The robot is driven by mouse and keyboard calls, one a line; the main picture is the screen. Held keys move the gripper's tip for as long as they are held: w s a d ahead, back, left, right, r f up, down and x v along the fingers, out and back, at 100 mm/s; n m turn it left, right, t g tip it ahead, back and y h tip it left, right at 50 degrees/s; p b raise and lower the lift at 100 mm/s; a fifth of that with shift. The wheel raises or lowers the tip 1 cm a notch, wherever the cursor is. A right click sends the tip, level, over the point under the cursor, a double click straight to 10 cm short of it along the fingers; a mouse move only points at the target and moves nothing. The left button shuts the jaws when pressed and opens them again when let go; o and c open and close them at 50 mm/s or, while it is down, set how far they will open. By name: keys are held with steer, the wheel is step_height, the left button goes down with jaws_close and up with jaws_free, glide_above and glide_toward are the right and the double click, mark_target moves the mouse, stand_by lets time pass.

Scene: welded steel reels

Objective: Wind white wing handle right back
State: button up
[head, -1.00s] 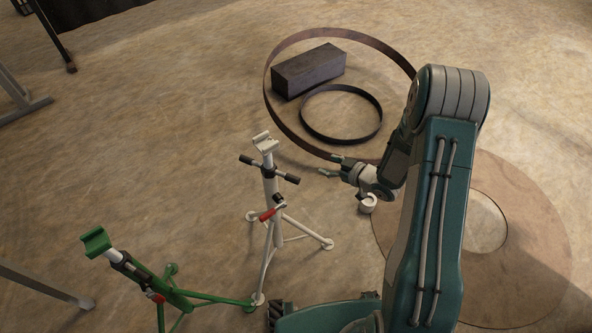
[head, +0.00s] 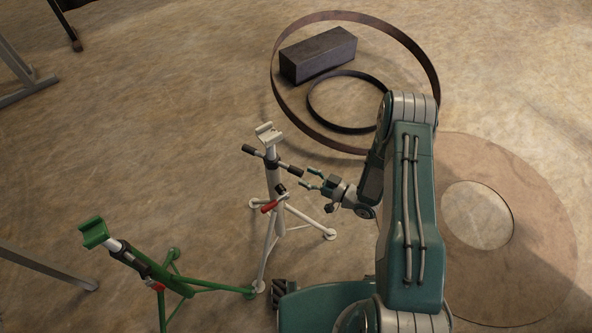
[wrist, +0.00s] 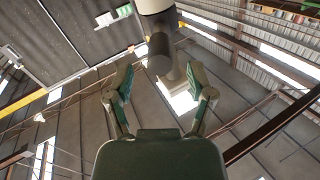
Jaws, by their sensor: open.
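The white stand (head: 273,190) stands upright on three legs left of my arm in the head view. Its wing handle (head: 287,167) is a crossbar with dark grips at both ends, below the V-shaped head. My gripper (head: 309,179) is open close to the right grip, with its fingers pointing left at it. In the wrist view, the dark grip end (wrist: 159,58) and the white post (wrist: 156,8) show just beyond and between the open fingertips (wrist: 160,85). I cannot tell whether they touch.
A green stand (head: 170,280) with a similar handle stands at the lower left, its leg near the white stand's foot. A dark block (head: 318,55) and two steel rings (head: 436,75) lie behind. A flat disc (head: 540,220) lies on the right. Floor between is open.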

steer(key=shift+x, duration=2.05)
jaws_close()
